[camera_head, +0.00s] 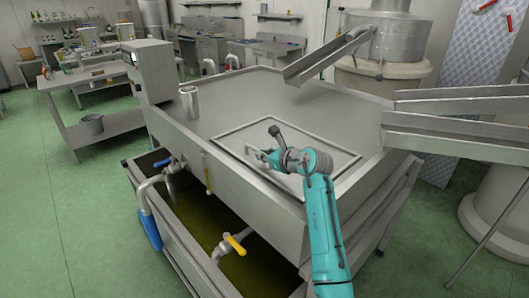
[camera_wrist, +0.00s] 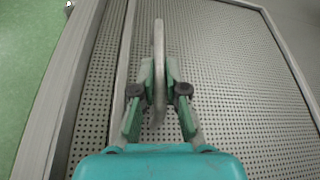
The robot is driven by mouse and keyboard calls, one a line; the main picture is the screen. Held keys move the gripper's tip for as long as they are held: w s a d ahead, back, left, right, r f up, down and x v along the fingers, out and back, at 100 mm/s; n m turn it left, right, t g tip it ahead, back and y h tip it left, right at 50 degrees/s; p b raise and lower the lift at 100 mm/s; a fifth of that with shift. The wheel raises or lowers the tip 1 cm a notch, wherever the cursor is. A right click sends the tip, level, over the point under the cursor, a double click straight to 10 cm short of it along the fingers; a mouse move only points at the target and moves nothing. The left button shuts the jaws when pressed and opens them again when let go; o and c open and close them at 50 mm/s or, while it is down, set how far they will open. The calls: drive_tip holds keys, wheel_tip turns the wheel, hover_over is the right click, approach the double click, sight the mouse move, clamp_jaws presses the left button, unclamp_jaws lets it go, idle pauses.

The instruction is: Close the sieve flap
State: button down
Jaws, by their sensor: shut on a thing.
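The sieve flap (camera_head: 325,156) is a rectangular panel with a raised rim on the top of the large steel tank. It looks about flat there; I cannot tell whether a small gap is left. In the wrist view, a perforated grey plate (camera_wrist: 222,70) fills most of the picture, with a pale bar handle (camera_wrist: 159,35) standing out from it. My gripper (camera_wrist: 158,78) is shut on this handle, one green finger on each side. In the head view my gripper (camera_head: 268,152) is over the flap's left part, and my arm covers its front right part.
The steel tank top (camera_head: 240,110) is broad and mostly clear. A metal cup (camera_head: 189,103) stands on its left edge, near a grey control box (camera_head: 149,72). Metal chutes (camera_head: 330,52) reach in from the back and right. A yellow-handled valve (camera_head: 236,245) is below.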

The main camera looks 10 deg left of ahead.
drive_tip(key=shift+s+f, duration=0.1)
drive_tip(key=shift+f, duration=0.25)
drive_tip(key=c, duration=1.2)
unclamp_jaws()
drive_tip(key=shift+a+f, duration=0.1)
drive_tip(key=shift+r, duration=0.2)
drive_tip(key=v, duration=1.2)
drive_tip(key=shift+f, duration=0.1)
